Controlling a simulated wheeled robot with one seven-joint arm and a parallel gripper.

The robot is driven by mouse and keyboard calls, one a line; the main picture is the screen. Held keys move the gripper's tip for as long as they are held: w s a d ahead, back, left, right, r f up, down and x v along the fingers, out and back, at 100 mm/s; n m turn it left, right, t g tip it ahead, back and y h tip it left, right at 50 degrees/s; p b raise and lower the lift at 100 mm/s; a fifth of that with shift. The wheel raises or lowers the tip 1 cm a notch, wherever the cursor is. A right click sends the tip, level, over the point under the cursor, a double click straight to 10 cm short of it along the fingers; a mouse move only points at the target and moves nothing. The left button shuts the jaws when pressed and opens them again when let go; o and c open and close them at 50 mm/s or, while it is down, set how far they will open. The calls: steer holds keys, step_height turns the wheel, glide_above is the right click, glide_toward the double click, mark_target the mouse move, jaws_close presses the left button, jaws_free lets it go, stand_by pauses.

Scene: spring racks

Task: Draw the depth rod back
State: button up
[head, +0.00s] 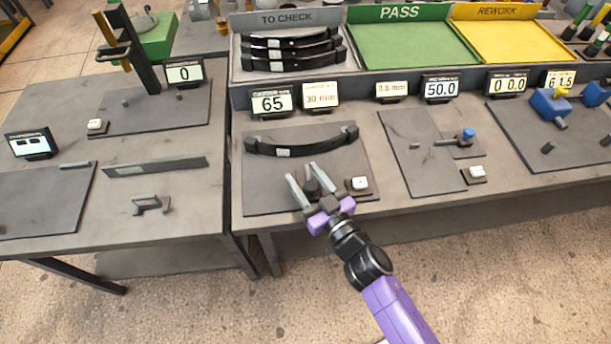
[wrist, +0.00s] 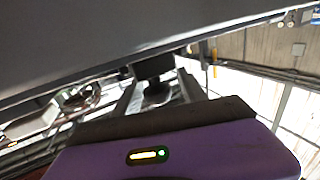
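My gripper (head: 308,179) is over the front of the middle grey plate (head: 262,190), its two pale fingers spread apart. A small dark post with a blocky head (head: 313,187) shows between the fingers; it also shows in the wrist view (wrist: 153,68), with a gap to the fingers. It may be the depth rod, but its shape is partly hidden by my gripper. A black curved leaf spring (head: 315,143) with a pale label lies across the back of the same plate. A display reading 65 (head: 271,103) and a 30 mm card (head: 320,96) stand behind it.
A small white-topped button (head: 359,184) sits just right of my gripper. Further right is a plate (head: 415,150) with a blue-knobbed rod (head: 466,135). Behind are the TO CHECK rack (head: 240,75) with several springs, and the empty PASS (head: 410,45) and REWORK (head: 505,42) trays.

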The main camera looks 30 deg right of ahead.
steer(key=s, duration=0.2)
steer(key=s+b, duration=0.1)
steer(key=s, duration=0.4)
steer(key=shift+s+d, duration=0.3)
steer(key=shift+s, duration=0.1)
stand_by(0.4)
steer(key=r, duration=0.3)
steer(key=shift+s+d+n+t+h, duration=0.2)
steer(key=shift+s+n+t+h, duration=0.1)
steer(key=shift+s+n, duration=0.1)
steer(key=s+r+m+g, duration=0.1)
steer(key=s+r+g, duration=0.1)
steer(key=s, duration=1)
steer(key=s+r+g+h, duration=0.1)
steer(key=s+r, duration=0.3)
steer(key=s, duration=0.9)
steer(key=shift+d+r+m+g, duration=0.2)
steer(key=shift+r+m+g, duration=0.1)
steer(key=shift+m+g, duration=0.1)
